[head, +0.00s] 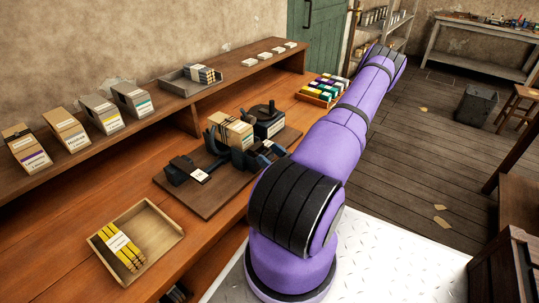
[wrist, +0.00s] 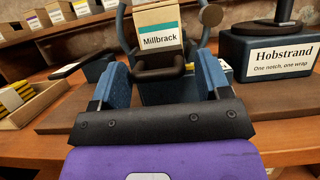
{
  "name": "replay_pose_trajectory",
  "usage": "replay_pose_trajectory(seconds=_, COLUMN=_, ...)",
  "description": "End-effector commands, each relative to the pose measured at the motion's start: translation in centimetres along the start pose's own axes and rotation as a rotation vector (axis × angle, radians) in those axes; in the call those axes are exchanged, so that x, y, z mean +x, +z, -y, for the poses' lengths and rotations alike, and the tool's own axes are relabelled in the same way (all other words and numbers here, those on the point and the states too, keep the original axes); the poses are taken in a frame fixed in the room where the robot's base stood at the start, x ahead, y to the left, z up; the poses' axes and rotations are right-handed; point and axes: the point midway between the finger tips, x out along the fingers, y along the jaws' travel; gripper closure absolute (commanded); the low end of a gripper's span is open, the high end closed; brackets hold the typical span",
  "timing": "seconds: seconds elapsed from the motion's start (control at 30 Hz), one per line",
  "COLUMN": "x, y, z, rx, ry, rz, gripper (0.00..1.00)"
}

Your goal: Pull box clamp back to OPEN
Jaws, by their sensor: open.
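A cardboard box labelled Millbrack (wrist: 158,28) with a teal stripe stands in a blue frame on the press; it also shows in the head view (head: 231,131). A dark crossbar handle (wrist: 160,74) runs in front of the box, below its label. My gripper (wrist: 162,78) is open in the wrist view, with one blue finger on each side of this handle. I cannot tell whether the fingers touch it. No OPEN mark is readable.
A blue block labelled Hobstrand (wrist: 280,56) with a dark post stands right of the press. A low dark block with a white tag (head: 190,170) sits at the left of the baseboard (head: 207,202). A wooden tray of yellow bundles (head: 165,226) lies on the bench front left.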

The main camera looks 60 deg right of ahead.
Motion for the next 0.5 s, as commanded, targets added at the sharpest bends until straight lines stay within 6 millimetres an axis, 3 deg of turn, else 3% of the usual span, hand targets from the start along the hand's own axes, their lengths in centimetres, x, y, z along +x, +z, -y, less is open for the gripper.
replay_pose_trajectory(seconds=0.5, x=-8.5, y=0.0, z=0.1, rx=-0.002, ry=-0.005, rz=-0.002, gripper=0.30)
